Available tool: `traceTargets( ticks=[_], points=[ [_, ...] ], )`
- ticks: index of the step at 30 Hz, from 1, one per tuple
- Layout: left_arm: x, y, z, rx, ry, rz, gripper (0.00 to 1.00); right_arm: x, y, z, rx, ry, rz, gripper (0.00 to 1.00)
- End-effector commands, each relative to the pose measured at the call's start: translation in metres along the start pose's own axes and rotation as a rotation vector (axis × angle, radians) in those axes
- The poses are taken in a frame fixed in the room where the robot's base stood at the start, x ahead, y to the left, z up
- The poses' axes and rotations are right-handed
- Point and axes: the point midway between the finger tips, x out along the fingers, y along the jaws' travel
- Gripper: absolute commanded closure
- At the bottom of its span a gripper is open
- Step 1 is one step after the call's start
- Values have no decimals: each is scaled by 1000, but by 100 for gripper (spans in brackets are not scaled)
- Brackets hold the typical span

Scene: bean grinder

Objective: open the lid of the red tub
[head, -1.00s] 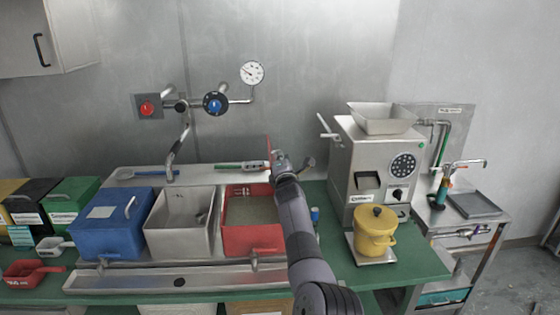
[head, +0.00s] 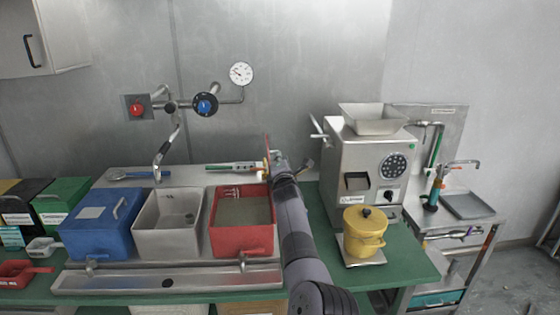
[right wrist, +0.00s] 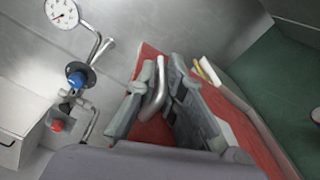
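The red tub (head: 228,250) stands open on the counter in the head view, with greyish contents inside. Its red lid (head: 267,150) is raised and stands nearly upright, seen edge-on, at the tub's back right. In the right wrist view the lid's red face (right wrist: 150,132) fills the middle, with its bent metal handle (right wrist: 160,85). My right gripper (right wrist: 162,72) has its fingers apart on either side of the handle, with a visible gap on the right side. Whether the left finger touches the handle is unclear. My left gripper is not in view.
A grey open tub (head: 170,240) and a closed blue tub (head: 95,235) stand left of the red one. The grinder (head: 345,165) and a yellow pot (head: 363,235) stand right of my arm. A tap (head: 163,160) hangs behind the tubs.

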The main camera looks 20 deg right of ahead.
Motion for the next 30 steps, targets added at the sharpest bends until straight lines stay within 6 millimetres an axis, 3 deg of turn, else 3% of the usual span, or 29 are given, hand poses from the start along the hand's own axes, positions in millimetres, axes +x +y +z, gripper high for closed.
traceTargets(
  ticks=[7,20,30],
  points=[
    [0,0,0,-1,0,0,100,0,-3,-2,0,3,-5,70],
    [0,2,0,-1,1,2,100,-4,-6,2,-4,-4,-9,70],
    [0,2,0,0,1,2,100,-34,-2,1,-3,-3,1,70]
  ],
)
